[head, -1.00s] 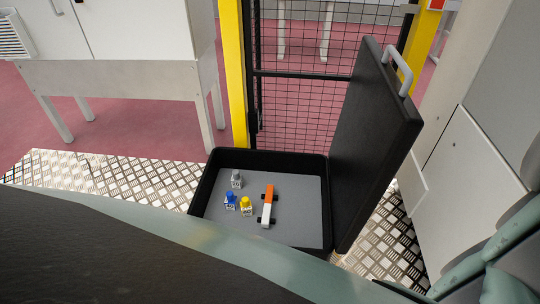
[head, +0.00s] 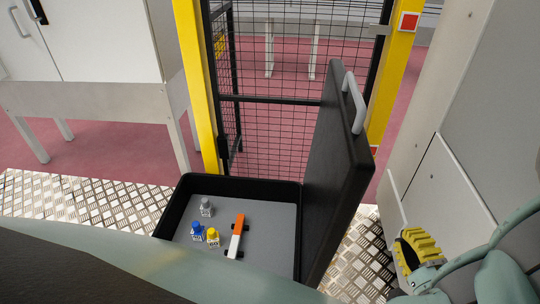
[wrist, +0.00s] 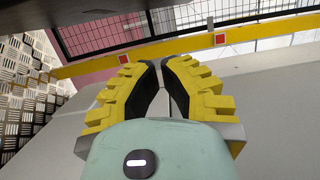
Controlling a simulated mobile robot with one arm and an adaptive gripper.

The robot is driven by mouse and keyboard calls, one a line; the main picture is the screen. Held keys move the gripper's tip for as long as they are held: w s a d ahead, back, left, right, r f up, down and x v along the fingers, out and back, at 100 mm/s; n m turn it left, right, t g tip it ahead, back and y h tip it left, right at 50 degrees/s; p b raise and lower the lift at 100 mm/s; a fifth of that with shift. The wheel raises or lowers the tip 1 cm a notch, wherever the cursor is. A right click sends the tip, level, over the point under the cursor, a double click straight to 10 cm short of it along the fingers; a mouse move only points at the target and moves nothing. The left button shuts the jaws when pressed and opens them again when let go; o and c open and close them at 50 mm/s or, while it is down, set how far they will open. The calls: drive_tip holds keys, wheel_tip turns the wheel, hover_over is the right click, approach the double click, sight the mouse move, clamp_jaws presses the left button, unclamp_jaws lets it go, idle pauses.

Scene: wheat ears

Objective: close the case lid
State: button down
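The black case (head: 171,211) stands open on the metal plate floor in the head view, with a grey inside. Its black lid (head: 335,165) stands upright on the case's right side, leaning slightly right. A grey handle (head: 354,103) sits on the lid's upper edge. My gripper (head: 408,246) is at the lower right, to the right of the lid and apart from it. In the wrist view my gripper (wrist: 162,63) has its yellow, black-padded fingertips almost together, with nothing between them.
In the case lie an orange-white toy car (head: 237,236) and blue (head: 197,231), yellow (head: 213,237) and grey (head: 206,207) small figures. A grey cabinet (head: 440,180) stands close on the right. A yellow-framed mesh fence (head: 275,125) stands behind. A white cabinet (head: 90,60) is at the left.

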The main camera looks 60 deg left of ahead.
drive_tip(key=a, duration=1.1)
drive_tip(key=shift+w+a, duration=0.25)
drive_tip(key=shift+a, duration=0.05)
drive_tip(key=shift+r, duration=0.15)
